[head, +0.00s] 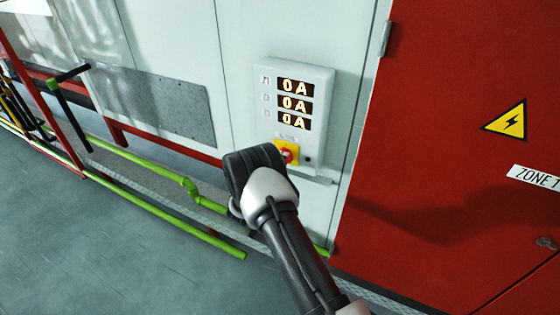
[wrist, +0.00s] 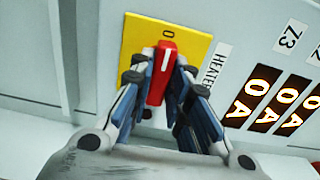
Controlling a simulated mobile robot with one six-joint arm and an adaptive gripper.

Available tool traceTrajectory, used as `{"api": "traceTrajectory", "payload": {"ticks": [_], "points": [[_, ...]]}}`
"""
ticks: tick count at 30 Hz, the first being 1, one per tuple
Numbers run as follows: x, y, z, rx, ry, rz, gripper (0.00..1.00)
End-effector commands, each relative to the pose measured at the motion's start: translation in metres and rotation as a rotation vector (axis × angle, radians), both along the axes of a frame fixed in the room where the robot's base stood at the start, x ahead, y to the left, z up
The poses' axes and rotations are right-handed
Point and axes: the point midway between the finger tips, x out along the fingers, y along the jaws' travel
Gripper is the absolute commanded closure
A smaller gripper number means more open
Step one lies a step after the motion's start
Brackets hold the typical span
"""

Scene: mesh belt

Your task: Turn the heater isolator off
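The heater isolator is a red handle (wrist: 162,75) on a square yellow plate (wrist: 195,47), under a HEATER label (wrist: 215,68). The handle's white mark points at the "0" on the plate. In the head view the yellow plate (head: 294,146) is at the bottom of a grey panel box, and the red handle (head: 288,155) is partly hidden by my gripper (head: 262,170). In the wrist view my gripper (wrist: 165,78) has its fingertips on both sides of the handle, close against it, and appears shut on it.
Three lit readouts (head: 295,104) on the panel box (head: 322,100) each show 0A. A red door (head: 450,120) with a warning sign stands to the right. Green pipes (head: 150,165) run low along the wall at left. The grey floor (head: 80,240) there is clear.

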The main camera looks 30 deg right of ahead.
Motion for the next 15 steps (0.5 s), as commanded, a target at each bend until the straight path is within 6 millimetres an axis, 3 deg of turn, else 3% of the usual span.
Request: {"api": "traceTrajectory", "payload": {"ticks": [9, 15], "points": [[0.0, -0.0001, 0.0001, -0.001, 0.0, 0.0, 0.63], [0.0001, -0.0001, 0.0001, -0.001, 0.001, 0.0, 0.63]]}}
